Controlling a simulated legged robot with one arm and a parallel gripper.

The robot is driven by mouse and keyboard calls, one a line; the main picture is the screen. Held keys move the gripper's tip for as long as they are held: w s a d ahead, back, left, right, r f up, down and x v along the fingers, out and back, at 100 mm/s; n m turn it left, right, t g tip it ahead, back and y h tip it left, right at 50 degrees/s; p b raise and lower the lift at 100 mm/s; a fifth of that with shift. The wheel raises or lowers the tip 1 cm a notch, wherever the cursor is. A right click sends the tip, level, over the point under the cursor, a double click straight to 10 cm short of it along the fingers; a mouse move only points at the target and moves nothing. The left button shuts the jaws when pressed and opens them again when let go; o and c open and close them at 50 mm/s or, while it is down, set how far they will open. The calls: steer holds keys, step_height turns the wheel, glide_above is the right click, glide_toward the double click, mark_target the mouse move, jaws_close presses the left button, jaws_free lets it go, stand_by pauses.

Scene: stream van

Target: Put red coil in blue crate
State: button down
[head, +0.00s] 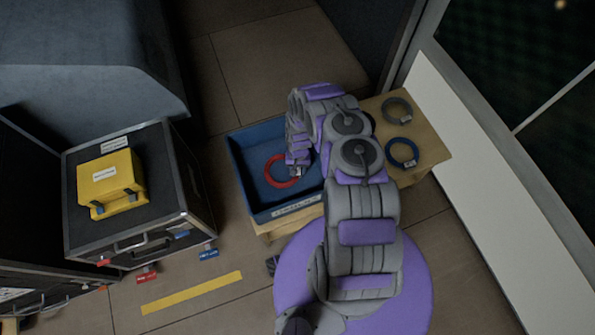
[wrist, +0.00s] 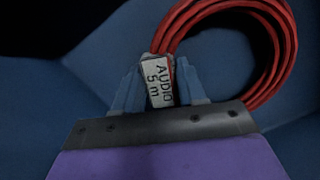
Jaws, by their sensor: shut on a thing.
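The red coil (head: 279,172) shows over the blue crate (head: 246,178) in the head view, within the crate's outline. In the wrist view the red coil (wrist: 268,88) hangs ahead of my gripper (wrist: 150,92). The blue fingers are shut on the coil's white tag, which reads "AUDIO 5 m". In the head view my gripper (head: 298,173) is at the right side of the coil, over the crate. The coil's height above the crate floor is hard to tell. My arm hides the crate's right part.
A grey coil (head: 397,110) and a blue coil (head: 402,153) lie on the wooden bench (head: 430,155) right of my arm. A black case (head: 130,222) with a yellow box (head: 110,181) on top stands at left. A pale wall ledge (head: 480,160) borders the right.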

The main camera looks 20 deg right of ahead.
steer(key=shift+a+f, duration=0.1)
steer(key=shift+f, duration=0.2)
steer(key=shift+a, duration=0.5)
steer(key=c, duration=1)
jaws_free()
steer(key=shift+r, duration=0.1)
steer(key=o, duration=0.4)
steer(key=shift+d, duration=0.35)
steer(key=shift+c, duration=0.2)
steer(key=shift+d, duration=0.1)
